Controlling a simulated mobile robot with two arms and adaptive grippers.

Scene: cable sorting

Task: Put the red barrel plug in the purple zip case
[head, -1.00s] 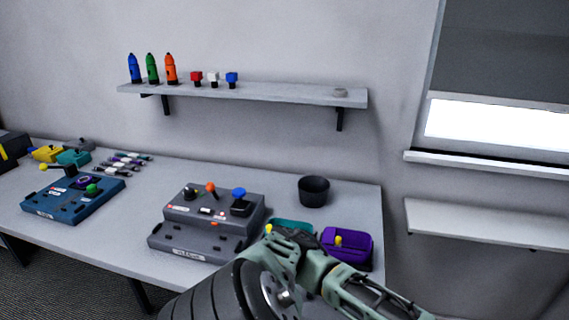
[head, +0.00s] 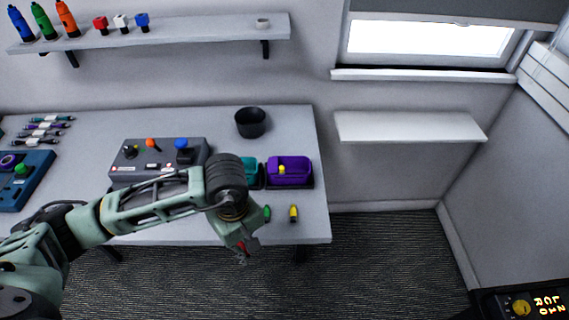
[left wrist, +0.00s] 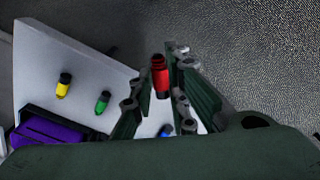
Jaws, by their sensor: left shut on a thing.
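The red barrel plug (left wrist: 160,76) is between the fingertips of my left gripper (left wrist: 158,88) in the left wrist view. My left gripper (head: 242,250) is shut on it. In the head view only a little red shows at the gripper, which overlaps the table's front edge. The purple zip case (head: 303,165) sits on the table's right end, up and right of the gripper, with a small yellow piece showing on it. The case also appears at lower left in the left wrist view (left wrist: 40,143). The right gripper is out of view.
A yellow plug (head: 293,213) and a green plug (head: 267,213) stand near the front edge; a blue plug (left wrist: 165,131) shows beyond my fingers. A teal case (head: 254,172), partly hidden by my arm, adjoins the purple one. A black cup (head: 250,123) stands behind.

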